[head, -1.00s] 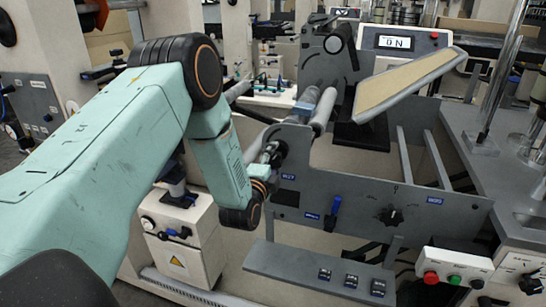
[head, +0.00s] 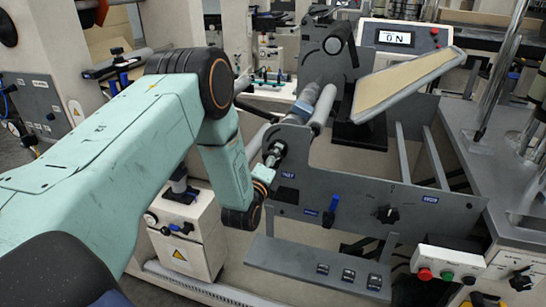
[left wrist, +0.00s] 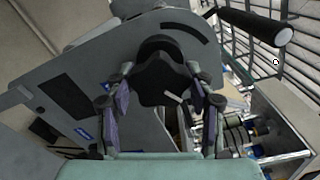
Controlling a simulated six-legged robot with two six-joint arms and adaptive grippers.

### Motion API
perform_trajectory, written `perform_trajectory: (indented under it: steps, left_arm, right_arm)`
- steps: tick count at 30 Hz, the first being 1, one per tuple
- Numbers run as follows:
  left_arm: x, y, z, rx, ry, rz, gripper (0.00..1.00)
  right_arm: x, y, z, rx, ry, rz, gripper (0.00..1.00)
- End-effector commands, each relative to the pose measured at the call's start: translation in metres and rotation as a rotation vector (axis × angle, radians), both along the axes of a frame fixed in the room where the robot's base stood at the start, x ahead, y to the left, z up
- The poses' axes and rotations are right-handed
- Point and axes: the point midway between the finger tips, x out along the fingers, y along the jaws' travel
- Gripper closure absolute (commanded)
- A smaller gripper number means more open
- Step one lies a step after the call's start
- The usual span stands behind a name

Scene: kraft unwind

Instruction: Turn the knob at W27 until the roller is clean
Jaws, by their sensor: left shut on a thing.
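My left gripper (head: 274,156) is at the left end of the grey machine panel, just above the W27 label (head: 287,174). In the left wrist view its two fingers (left wrist: 161,88) are closed against opposite sides of a dark lobed knob (left wrist: 158,78). In the head view the knob is mostly hidden by the gripper. A pale grey roller (head: 323,110) runs back from the panel behind the gripper. I cannot tell from here whether its surface is clean. My right gripper is in neither view.
A tan-faced tilted board (head: 408,84) is above the panel. A blue lever (head: 331,210) and a black knob (head: 387,214) are on the panel's front. A shelf with black switches (head: 320,268) sits below. A display (head: 394,38) reads "ON".

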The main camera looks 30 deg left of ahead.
Motion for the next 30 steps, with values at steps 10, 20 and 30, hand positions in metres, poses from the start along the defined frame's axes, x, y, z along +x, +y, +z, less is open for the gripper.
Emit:
perform_trajectory:
  steps: [10,20,30]
  left_arm:
    - [-0.001,0.001,0.0,0.193,0.052,0.004,0.77]
    - [-0.001,0.002,0.0,0.304,0.077,0.004,0.77]
    - [0.0,0.001,0.0,0.303,0.074,0.002,0.3]
  right_arm:
    - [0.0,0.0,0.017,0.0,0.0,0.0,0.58]
    - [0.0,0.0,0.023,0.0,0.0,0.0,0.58]
    - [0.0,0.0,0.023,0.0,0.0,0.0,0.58]
